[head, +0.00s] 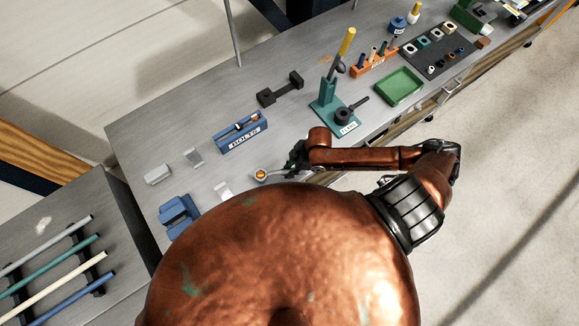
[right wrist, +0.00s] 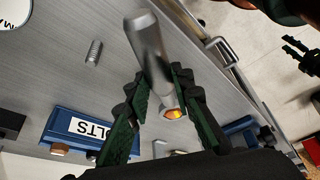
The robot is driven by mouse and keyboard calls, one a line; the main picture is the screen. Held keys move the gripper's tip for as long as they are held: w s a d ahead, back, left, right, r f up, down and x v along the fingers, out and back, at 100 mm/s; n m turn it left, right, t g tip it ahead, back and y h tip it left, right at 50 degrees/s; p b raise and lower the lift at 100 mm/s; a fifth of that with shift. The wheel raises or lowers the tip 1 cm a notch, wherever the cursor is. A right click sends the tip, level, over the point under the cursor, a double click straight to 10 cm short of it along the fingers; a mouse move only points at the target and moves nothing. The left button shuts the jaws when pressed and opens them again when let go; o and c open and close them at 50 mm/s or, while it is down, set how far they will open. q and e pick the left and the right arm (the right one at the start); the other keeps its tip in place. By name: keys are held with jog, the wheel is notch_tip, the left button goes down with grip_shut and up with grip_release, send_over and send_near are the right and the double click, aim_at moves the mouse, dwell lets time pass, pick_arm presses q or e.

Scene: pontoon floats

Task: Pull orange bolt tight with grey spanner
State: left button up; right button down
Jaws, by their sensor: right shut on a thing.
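My right gripper (head: 294,160) is shut on the grey spanner, low over the bench's front edge. In the right wrist view the spanner (right wrist: 148,45) runs between the two dark green fingers of this gripper (right wrist: 160,78). Its ring end (head: 262,176) lies at the orange bolt (head: 261,174). The bolt also shows inside the ring in the right wrist view (right wrist: 177,118). The ring appears to be around the bolt; how deep it sits is hidden. A dark claw-like shape at the right edge of the right wrist view may be my left gripper; its jaws are unclear.
A blue bolts box (head: 241,138) stands behind the spanner. Small pale metal parts (head: 157,174) and a blue block (head: 178,212) lie to the left. A green stand (head: 326,100), orange rack (head: 375,64) and green tray (head: 400,86) stand to the right. Grey bench (head: 290,125) between is clear.

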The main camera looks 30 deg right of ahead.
jog(key=shift+s, duration=0.1)
dwell(0.4)
jog(key=shift+s+a+m+p, duration=0.3)
jog(key=shift+m+p, duration=0.2)
jog(key=shift+p, duration=0.2)
jog(key=shift+s, duration=0.1)
jog(key=shift+s+a+r+m+t+p, duration=0.1)
jog(key=shift+s+a+m+t+p, duration=0.15)
jog(key=shift+p, duration=0.25)
jog(key=shift+s+m, duration=0.15)
jog(key=shift+m, duration=0.1)
jog(key=shift+s+a, duration=0.1)
jog(key=shift+a, duration=0.05)
jog(key=shift+s+a+m+t+h, duration=0.25)
jog(key=shift+s+m+h, duration=0.05)
jog(key=shift+m, duration=0.2)
jog(key=shift+s+a, duration=0.1)
dwell(0.5)
jog(key=shift+s+a+m, duration=0.25)
jog(key=shift+m, duration=0.35)
